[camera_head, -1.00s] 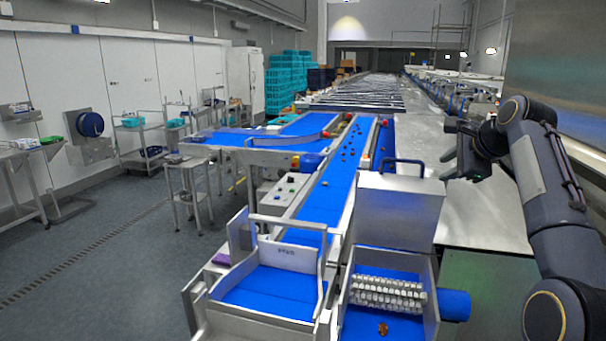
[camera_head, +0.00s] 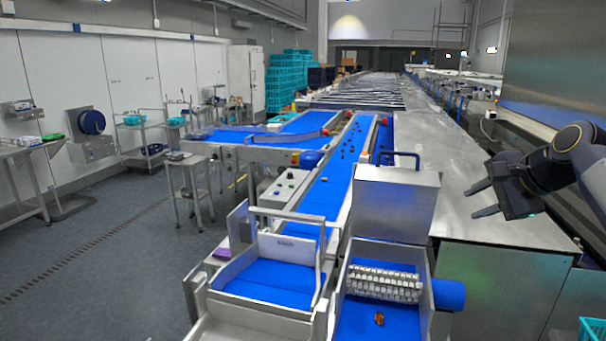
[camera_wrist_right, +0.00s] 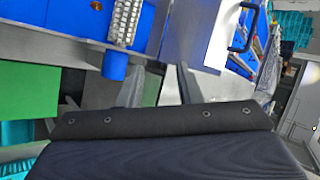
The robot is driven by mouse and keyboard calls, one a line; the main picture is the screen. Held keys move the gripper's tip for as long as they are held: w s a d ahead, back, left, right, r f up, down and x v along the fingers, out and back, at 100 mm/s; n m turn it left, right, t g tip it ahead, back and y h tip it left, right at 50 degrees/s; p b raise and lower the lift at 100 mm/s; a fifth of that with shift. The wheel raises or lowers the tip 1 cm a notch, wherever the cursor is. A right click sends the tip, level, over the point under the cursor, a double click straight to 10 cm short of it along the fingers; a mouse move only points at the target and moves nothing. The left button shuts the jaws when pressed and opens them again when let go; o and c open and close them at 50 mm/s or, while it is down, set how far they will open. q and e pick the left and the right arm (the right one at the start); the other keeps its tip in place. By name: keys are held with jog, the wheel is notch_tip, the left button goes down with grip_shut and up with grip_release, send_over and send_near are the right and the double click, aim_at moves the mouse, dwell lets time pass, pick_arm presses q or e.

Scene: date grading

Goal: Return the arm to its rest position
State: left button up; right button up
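My right gripper (camera_head: 478,200) is at the right of the head view, above the steel surface beside the conveyor line. Its two fingers are apart with nothing between them. In the right wrist view its fingers (camera_wrist_right: 158,88) also stand apart and empty. My left gripper is not in view. A brown date (camera_head: 379,318) lies on the blue floor of the right-hand tray, in front of a white roller brush (camera_head: 384,285). Several small dates (camera_head: 350,150) lie farther up the blue belt (camera_head: 327,190).
A steel box with a blue handle (camera_head: 395,203) stands left of my right gripper. A blue roller end (camera_head: 449,295) sticks out below it. A steel wall panel (camera_head: 555,60) rises at the right. A teal crate (camera_head: 592,330) shows at the lower right corner.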

jog(key=s+a+f+n+g, duration=0.1)
jog(key=s+a+f+n, duration=0.3)
jog(key=s+f, duration=0.5)
jog(key=s+a+f+n+g+b, duration=0.1)
jog(key=s+a+f+n, duration=0.4)
jog(key=s+f, duration=0.4)
jog(key=s+a+f+n+b, duration=0.1)
jog(key=s+a+f+n, duration=0.3)
jog(key=s+f, duration=0.5)
jog(key=s, duration=0.5)
jog(key=shift+s+a+f+n+g+y, duration=0.25)
jog(key=shift+s+n+g+y, duration=0.05)
jog(key=shift+s+g, duration=0.1)
